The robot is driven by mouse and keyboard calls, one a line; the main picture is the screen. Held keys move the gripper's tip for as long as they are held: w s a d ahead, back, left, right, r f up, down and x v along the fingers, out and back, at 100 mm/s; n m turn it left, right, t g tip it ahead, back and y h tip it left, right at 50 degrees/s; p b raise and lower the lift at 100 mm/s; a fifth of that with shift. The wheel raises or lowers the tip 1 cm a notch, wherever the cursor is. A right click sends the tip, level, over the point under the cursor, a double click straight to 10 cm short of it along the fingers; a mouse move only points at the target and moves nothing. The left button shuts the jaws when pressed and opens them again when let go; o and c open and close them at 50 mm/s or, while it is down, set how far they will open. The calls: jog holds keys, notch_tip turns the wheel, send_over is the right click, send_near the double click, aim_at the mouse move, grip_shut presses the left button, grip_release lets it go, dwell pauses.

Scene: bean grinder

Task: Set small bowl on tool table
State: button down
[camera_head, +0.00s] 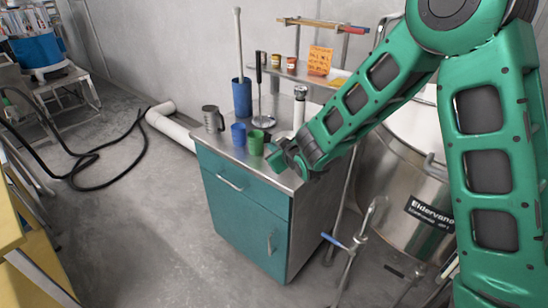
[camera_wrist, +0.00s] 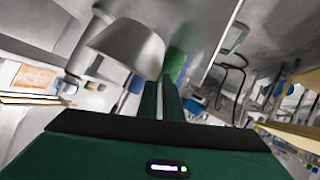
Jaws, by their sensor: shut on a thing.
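The tool table (camera_head: 226,152) is a teal cabinet with a grey metal top, in the middle of the head view. My gripper (camera_head: 277,158) is over the near right part of its top. In the wrist view my gripper (camera_wrist: 168,82) has its two green fingers close together, shut at the edge of a small silvery bowl (camera_wrist: 125,42). The bowl looks tilted and extends to the left of the fingers. I cannot make out the bowl in the head view, and I cannot tell whether it touches the table top.
A large steel tank (camera_head: 395,185) stands to the right. A shelf runs behind.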

jog(key=shift+f, duration=1.95)
jog(key=c, duration=1.9)
grip_release()
jog(key=shift+f, duration=0.1)
jog(key=v, duration=1.2)
